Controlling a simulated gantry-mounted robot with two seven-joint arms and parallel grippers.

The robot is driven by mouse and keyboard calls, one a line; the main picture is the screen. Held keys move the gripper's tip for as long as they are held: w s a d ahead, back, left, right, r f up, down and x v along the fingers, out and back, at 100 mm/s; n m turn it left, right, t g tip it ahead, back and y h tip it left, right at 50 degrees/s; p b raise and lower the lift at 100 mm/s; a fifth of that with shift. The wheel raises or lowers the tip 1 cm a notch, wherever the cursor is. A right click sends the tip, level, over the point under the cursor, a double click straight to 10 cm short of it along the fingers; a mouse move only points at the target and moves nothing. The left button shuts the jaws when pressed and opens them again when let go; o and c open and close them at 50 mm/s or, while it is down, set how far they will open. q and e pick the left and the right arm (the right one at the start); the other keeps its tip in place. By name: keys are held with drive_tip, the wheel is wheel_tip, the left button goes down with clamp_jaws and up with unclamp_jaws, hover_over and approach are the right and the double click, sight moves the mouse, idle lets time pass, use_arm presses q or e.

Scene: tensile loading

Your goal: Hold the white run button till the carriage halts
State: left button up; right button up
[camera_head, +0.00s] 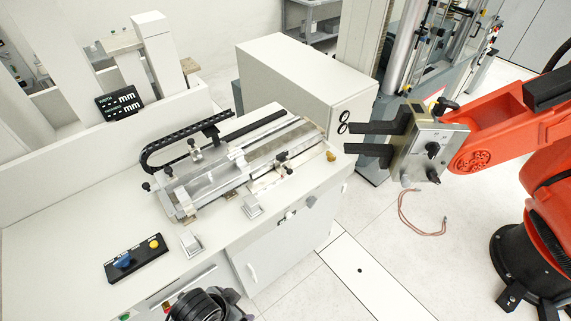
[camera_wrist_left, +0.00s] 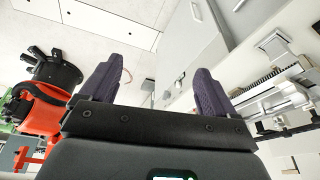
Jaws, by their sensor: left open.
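In the head view a machine with a metal carriage (camera_head: 205,182) on rails sits on the white bench, a black cable chain (camera_head: 180,140) curving behind it. A black control panel (camera_head: 136,258) with a blue and a yellow button lies at the bench's front left. I cannot make out a white run button. My left gripper (camera_wrist_left: 159,66) is open and empty in the left wrist view, its two dark fingers spread over cabinet front and floor. I see no contact with any button. Its fingers cannot be made out in the head view. My right gripper is not in view.
A red robot arm (camera_head: 500,135) with a black-fingered tool stands at the right. A display (camera_head: 119,103) is at the back left. A white cabinet (camera_head: 305,85) stands behind the machine. Two small grey blocks (camera_head: 192,243) sit along the bench's front edge. Open floor lies front right.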

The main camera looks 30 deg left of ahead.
use_arm(q)
clamp_jaws()
idle(0.5)
idle(1.2)
